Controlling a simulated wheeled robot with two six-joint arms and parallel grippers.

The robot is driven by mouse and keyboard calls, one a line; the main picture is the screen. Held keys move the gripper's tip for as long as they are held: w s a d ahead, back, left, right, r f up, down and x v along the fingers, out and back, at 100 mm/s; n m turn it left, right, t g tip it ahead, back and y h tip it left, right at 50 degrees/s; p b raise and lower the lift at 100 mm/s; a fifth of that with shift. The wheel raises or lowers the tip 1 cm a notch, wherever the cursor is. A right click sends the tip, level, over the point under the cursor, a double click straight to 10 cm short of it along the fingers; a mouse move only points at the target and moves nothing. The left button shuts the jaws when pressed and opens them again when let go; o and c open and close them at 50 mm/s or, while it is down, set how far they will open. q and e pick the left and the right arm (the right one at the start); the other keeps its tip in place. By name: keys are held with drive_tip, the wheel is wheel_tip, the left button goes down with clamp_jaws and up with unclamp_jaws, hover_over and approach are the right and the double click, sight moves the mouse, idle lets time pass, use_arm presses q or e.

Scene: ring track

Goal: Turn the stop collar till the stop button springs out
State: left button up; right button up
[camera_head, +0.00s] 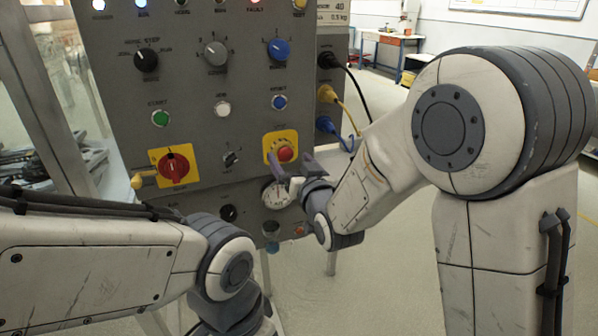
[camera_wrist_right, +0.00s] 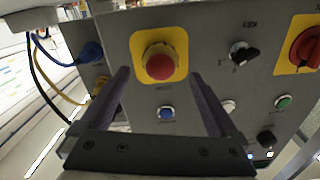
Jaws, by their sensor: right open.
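The red stop button (camera_head: 285,153) sits on a yellow square plate (camera_head: 270,138) on the grey panel. My right gripper (camera_head: 291,158) is open in front of the button. In the wrist view its two dark fingers (camera_wrist_right: 158,77) stand to the left and right of the button, with nothing between them held. Contact with the collar cannot be told. My left gripper is outside the view.
A red rotary switch (camera_head: 173,168) on a yellow plate is left of the stop button. A small black selector (camera_head: 231,159) lies between them. A gauge (camera_head: 277,194) is just below the button. Black, yellow and blue cables (camera_head: 344,104) plug in at the right side.

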drive_tip(key=v, duration=0.6)
drive_tip(key=shift+s, duration=0.1)
drive_tip(key=s+a+f+n+g+h, duration=0.1)
drive_tip(key=s+a+f+n+g, duration=0.25)
drive_tip(key=s+f+g, duration=0.8)
drive_tip(key=s+d+n+g+h, duration=0.1)
drive_tip(key=s+d+g+h, duration=0.15)
drive_tip(key=s, duration=0.65)
drive_tip(key=s+d+n+g+h, duration=0.1)
drive_tip(key=s+d+n+g, duration=0.15)
drive_tip(key=s, duration=0.75)
wheel_tip(320, 180, up, 16)
drive_tip(key=m+p, duration=0.1)
drive_tip(key=p, duration=1.5)
drive_tip(key=shift+w+g, duration=0.3)
drive_tip(key=shift+g, duration=0.05)
